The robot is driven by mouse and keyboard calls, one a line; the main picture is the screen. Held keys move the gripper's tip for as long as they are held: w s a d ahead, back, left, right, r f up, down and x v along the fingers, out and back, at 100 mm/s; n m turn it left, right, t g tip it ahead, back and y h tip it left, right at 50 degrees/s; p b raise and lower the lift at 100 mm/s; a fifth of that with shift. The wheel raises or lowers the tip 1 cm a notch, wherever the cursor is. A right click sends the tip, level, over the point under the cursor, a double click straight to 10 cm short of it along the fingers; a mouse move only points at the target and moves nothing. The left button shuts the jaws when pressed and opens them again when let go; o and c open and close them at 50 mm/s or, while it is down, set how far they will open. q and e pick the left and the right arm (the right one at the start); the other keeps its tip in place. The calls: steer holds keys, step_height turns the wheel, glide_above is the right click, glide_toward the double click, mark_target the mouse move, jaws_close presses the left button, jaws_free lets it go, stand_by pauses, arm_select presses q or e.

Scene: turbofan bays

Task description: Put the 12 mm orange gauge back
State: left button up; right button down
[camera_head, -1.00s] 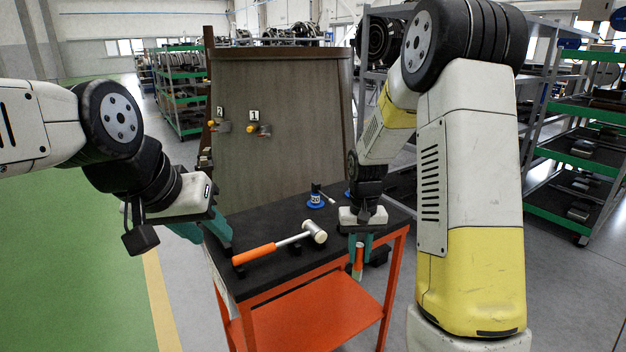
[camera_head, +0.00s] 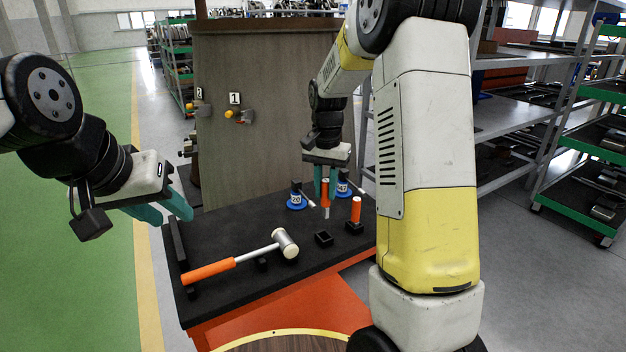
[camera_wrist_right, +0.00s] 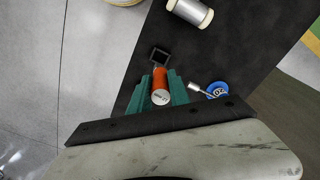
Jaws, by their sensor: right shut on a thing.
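The orange gauge (camera_head: 325,190) is upright between the teal fingers of my right gripper (camera_head: 325,182), which is shut on it. Its pale lower end hangs above the black bench top. In the right wrist view the orange gauge (camera_wrist_right: 160,84) shows a white end with a small label that seems to read 12 mm. An empty black square holder (camera_head: 323,239) stands on the bench just below and in front of it; it also shows in the right wrist view (camera_wrist_right: 159,56). My left gripper (camera_head: 168,208) is empty, its fingers apart, left of the bench.
A second orange-handled gauge (camera_head: 356,209) stands in a black holder to the right. A hammer (camera_head: 235,259) lies across the bench front. A panel (camera_head: 262,120) with tags 1 and 2 rises behind.

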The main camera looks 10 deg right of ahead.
mark_target(325, 207)
steer(key=shift+s+a, duration=0.1)
steer(key=shift+s, duration=0.05)
steer(key=shift+f, duration=2.7)
steer(key=shift+f, duration=1.9)
steer(key=c, duration=1.1)
jaws_free()
steer(key=shift+c, duration=0.2)
